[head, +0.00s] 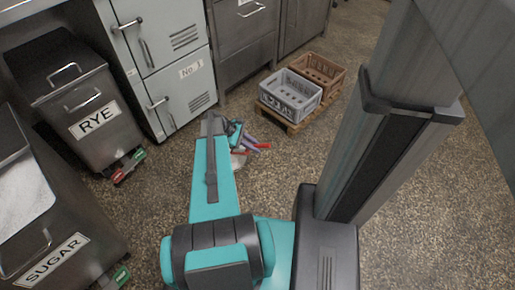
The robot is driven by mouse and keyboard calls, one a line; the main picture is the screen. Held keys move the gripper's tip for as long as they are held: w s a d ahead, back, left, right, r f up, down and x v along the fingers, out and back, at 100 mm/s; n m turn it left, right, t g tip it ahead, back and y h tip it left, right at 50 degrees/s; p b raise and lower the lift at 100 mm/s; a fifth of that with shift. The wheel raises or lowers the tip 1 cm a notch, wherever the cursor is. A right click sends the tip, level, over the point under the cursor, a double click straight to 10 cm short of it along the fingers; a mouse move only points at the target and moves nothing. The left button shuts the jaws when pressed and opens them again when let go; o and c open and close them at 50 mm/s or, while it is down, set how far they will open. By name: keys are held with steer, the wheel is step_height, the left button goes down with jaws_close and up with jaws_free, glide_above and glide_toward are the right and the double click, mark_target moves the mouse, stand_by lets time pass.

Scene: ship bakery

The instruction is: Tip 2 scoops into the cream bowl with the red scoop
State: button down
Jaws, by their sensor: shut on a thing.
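My gripper (249,144) shows small and partly hidden beyond my teal forearm, in the middle of the head view. It is shut on the red scoop (263,146), whose red end sticks out to the right of the fingers. A pale part below the gripper may be the scoop's bowl. I cannot tell whether the scoop holds anything. It is out over the speckled floor, apart from the bins. No cream bowl is in view.
Pale lockers (168,62) and steel cabinets line the back. Grey (291,95) and brown (318,70) crates sit on a low pallet. Floor at right is clear.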

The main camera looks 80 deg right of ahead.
steer(key=shift+w+d+r+g, duration=0.2)
steer(key=shift+w+r+g, duration=0.55)
steer(key=shift+w+g, duration=0.2)
steer(key=shift+w+r, duration=0.15)
steer(key=shift+r, duration=0.05)
steer(key=shift+w+d+r+n+g+p, duration=0.15)
steer(key=shift+w+r+g+p, duration=0.4)
steer(key=shift+w+g+p, duration=0.6)
steer(key=shift+w+d+r+n+g+p, duration=0.2)
steer(key=shift+w+r+g+p, duration=0.6)
steer(key=shift+p, duration=0.75)
steer(key=shift+w+d+r+n+g+p, duration=0.15)
steer(key=shift+w+r+g+p, duration=0.35)
steer(key=shift+w+p, duration=0.8)
steer(key=shift+f, duration=0.15)
steer(key=shift+r+p, duration=1.1)
steer(key=shift+r, duration=0.4)
steer(key=shift+r, duration=0.1)
